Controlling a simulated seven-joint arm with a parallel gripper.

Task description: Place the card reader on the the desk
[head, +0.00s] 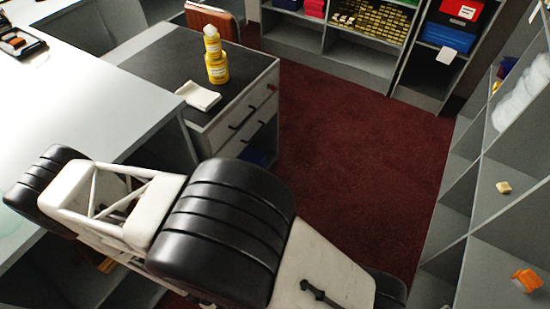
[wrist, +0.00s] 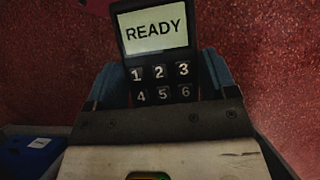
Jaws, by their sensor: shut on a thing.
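The card reader (wrist: 158,50) is dark, with a lit screen reading READY and number keys below it. It shows upright in the wrist view. My gripper (wrist: 162,82) is shut on it, with the blue-grey fingers on its two sides and red carpet behind. A desk with a pale top (head: 90,90) fills the left of the head view. A lower drawer unit with a dark top (head: 165,65) stands beside it. The card reader and my fingers cannot be made out in the head view, where my arm fills the foreground.
Yellow bottles (head: 216,68) and a folded white cloth (head: 198,96) sit on the drawer unit. A dark case (head: 18,42) lies at the desk's far left. Shelves (head: 340,50) line the back and right. A blue item (wrist: 28,155) shows in the wrist view. Red carpet (head: 345,140) is clear.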

